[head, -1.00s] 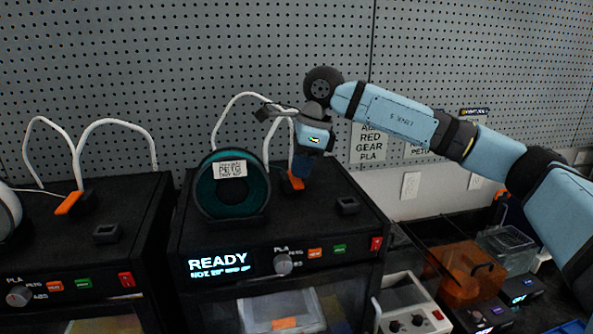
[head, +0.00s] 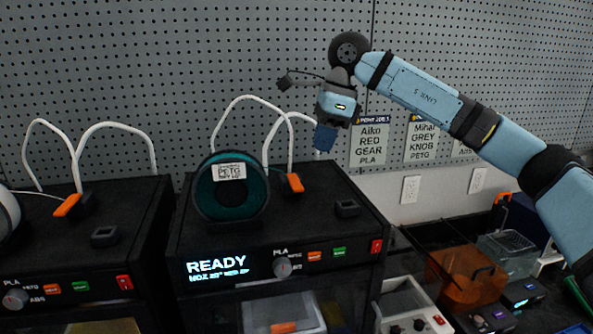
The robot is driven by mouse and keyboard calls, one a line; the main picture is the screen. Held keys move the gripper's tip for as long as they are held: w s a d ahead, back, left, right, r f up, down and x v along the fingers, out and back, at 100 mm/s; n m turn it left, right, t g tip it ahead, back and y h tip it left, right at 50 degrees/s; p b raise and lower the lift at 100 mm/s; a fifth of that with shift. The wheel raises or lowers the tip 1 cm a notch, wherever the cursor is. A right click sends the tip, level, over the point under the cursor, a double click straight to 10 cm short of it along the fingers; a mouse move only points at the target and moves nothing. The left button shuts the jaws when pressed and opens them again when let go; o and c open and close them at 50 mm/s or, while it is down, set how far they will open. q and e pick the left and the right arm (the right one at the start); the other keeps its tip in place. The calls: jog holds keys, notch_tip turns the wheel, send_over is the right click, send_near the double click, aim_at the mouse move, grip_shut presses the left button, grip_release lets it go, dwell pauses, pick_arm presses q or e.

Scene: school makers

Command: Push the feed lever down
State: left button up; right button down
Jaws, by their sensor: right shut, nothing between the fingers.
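An orange feed lever (head: 294,183) sits on a dark block on top of the middle black printer (head: 250,232), right of a teal spool (head: 263,190) labelled PETG. A white tube (head: 267,142) rises behind it. The lever is tilted; I cannot tell whether it is pressed down. My right gripper (head: 324,140) points downward with its dark blue fingers shut and empty, above and to the right of the lever, apart from it in the picture. The printer's display (head: 217,266) reads READY. My left gripper is not in view.
The left printer (head: 85,240) has its own orange lever (head: 67,205) and white tubes. A small dark block (head: 347,208) sits right of the middle lever. An orange bin (head: 466,275) and clear bin (head: 508,252) stand on the right. A pegboard (head: 160,60) stands behind.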

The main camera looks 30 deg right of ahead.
jog(key=v, duration=0.8)
jog(key=shift+r+b, duration=0.25)
jog(key=shift+b, duration=0.05)
jog(key=shift+s+f, duration=0.1)
